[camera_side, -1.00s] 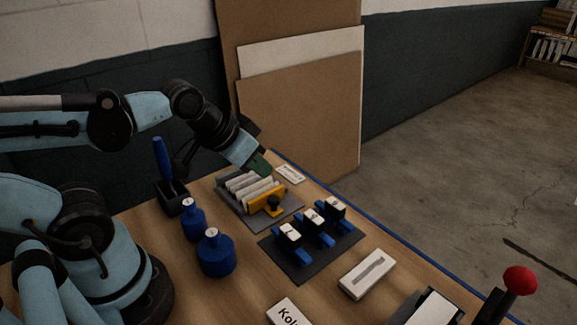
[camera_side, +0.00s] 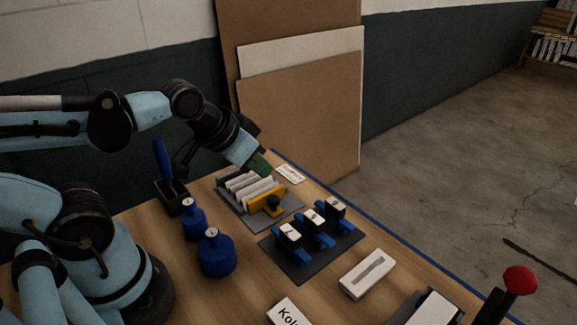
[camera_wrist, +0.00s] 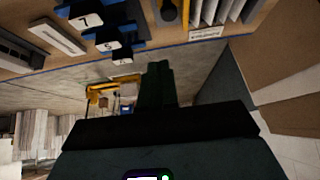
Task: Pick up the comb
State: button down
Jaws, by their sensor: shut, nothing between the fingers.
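A blue upright handle (camera_side: 161,158) stands in a small black holder (camera_side: 174,200) at the left of the bench in the side view. It may be the comb; its lower part is hidden in the holder, so I cannot be sure. My gripper (camera_side: 262,167) has dark green fingers and is above the back edge of the grey tray, to the right of the handle and well apart from it. The fingers are together and empty. In the wrist view the gripper (camera_wrist: 158,80) points out past the bench edge, and the blue handle is not in view.
A grey tray (camera_side: 286,212) holds several pale filters (camera_side: 250,188) and a yellow block with a black knob. Two blue bottles (camera_side: 216,255) stand in front of the holder. Boards lean on the wall behind.

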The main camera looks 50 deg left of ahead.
jog(key=c, duration=0.9)
grip_release()
jog(key=n+g+h, duration=0.5)
jog(key=n+g, duration=0.2)
jog(key=n, duration=1.1)
send_near(316, 228)
jog(key=w+a, duration=0.1)
jog(key=shift+y, duration=0.3)
jog(key=shift+x, duration=5.75)
